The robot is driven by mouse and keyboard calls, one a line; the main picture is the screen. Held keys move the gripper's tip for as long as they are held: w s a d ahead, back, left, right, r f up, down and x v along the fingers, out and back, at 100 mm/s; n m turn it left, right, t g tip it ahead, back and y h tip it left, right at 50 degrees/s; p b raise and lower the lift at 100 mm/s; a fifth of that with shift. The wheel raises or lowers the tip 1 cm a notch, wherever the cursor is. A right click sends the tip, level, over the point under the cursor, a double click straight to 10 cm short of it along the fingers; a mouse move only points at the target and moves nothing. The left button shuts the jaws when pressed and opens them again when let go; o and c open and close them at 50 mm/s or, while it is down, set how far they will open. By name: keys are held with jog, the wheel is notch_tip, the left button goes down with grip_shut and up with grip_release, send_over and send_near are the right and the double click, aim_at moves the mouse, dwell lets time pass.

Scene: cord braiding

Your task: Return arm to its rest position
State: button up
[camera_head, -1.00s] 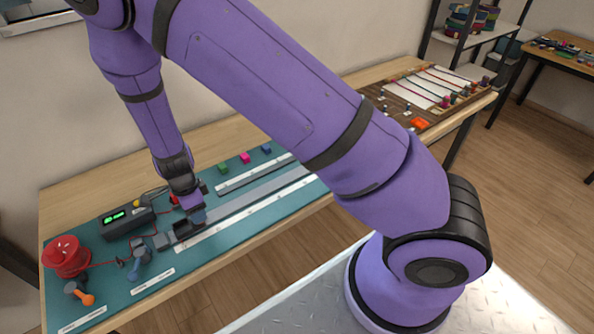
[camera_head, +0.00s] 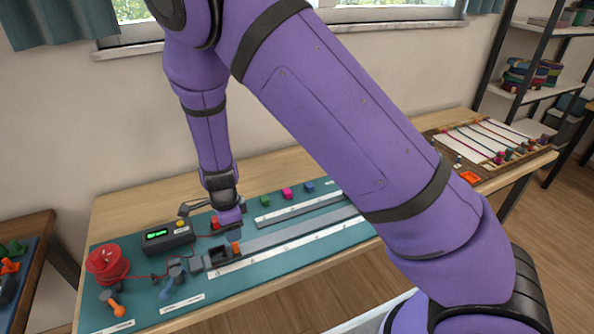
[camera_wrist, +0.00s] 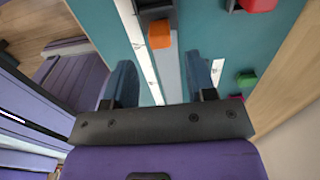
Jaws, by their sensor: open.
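My arm is purple with black bands and reaches over the workbench (camera_head: 150,205). My gripper (camera_wrist: 163,85) is open in the wrist view, its two dark fingers apart with nothing between them. In the head view the gripper end (camera_head: 230,217) is low over the teal mat (camera_head: 130,290), near the grey rail, and its fingers are mostly hidden. An orange block (camera_wrist: 159,35) sits at the dark holder on the rail, beyond the fingers; it also shows in the head view (camera_head: 236,248).
A red spool (camera_head: 106,264), a black meter with a green display (camera_head: 167,236) and an orange-ended lever (camera_head: 113,305) stand on the mat's left. Green (camera_head: 265,200), pink (camera_head: 287,193) and blue (camera_head: 309,187) blocks lie behind the rail. A cord board (camera_head: 490,140) is at the right.

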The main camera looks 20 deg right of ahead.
jog(key=s+d+r+n+t+y, duration=0.1)
jog(key=s+d+r+n, duration=0.2)
jog(key=r, duration=0.6)
jog(key=s+d+r+n+y, duration=0.1)
jog(key=d+r+n, duration=0.3)
jog(key=r, duration=0.5)
jog(key=s+d+r+n+t+y, duration=0.1)
jog(key=s+d+r+n, duration=0.1)
jog(key=d+r, duration=0.5)
jog(key=s+d+r+n+t+h, duration=0.1)
jog(key=s+d+r+n, duration=0.3)
jog(key=s+r, duration=0.3)
jog(key=s+d+r+n+t+h, duration=0.2)
jog(key=s+d+r+n, duration=0.2)
jog(key=s, duration=0.8)
notch_tip(320, 180, up, 3)
jog(key=shift+s+d+r+n, duration=0.15)
jog(key=shift+d+n, duration=0.15)
jog(key=shift+d, duration=0.85)
